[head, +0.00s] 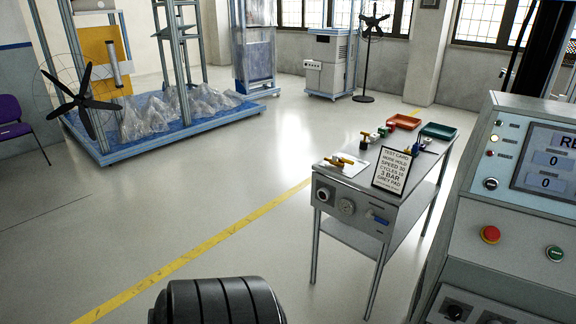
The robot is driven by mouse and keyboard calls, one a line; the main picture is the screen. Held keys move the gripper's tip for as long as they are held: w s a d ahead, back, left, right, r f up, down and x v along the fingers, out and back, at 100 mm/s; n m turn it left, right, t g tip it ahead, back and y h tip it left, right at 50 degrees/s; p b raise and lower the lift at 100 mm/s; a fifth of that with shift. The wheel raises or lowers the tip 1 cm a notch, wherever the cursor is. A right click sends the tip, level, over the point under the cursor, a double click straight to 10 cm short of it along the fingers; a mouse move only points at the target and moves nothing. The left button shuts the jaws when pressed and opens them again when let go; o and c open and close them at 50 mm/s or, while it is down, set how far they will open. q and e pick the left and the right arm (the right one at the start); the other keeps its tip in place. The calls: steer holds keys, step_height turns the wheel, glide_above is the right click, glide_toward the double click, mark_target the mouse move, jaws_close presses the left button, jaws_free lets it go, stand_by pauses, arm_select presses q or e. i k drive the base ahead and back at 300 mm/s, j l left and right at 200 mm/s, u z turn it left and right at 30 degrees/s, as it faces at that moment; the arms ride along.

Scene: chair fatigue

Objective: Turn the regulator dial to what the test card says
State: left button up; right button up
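The test card (392,170) stands tilted on the small grey workbench (352,178). Its text seems to read mode hold, speed 30, a cycles line too small to be sure of, 3 bar and grey pad. I cannot tell which round part is the regulator dial, and no setting is readable. Neither of my grippers is in view.
A control console (515,235) stands at the right, with a screen, a red button (490,234), a green button (555,254) and a black knob (455,312). Trays and small coloured parts lie on the bench. Clear floor (200,200) lies left of it.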

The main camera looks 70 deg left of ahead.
mark_target(323, 193)
steer(key=u, duration=1.8)
steer(key=i+j, duration=0.25)
steer(key=j, duration=0.15)
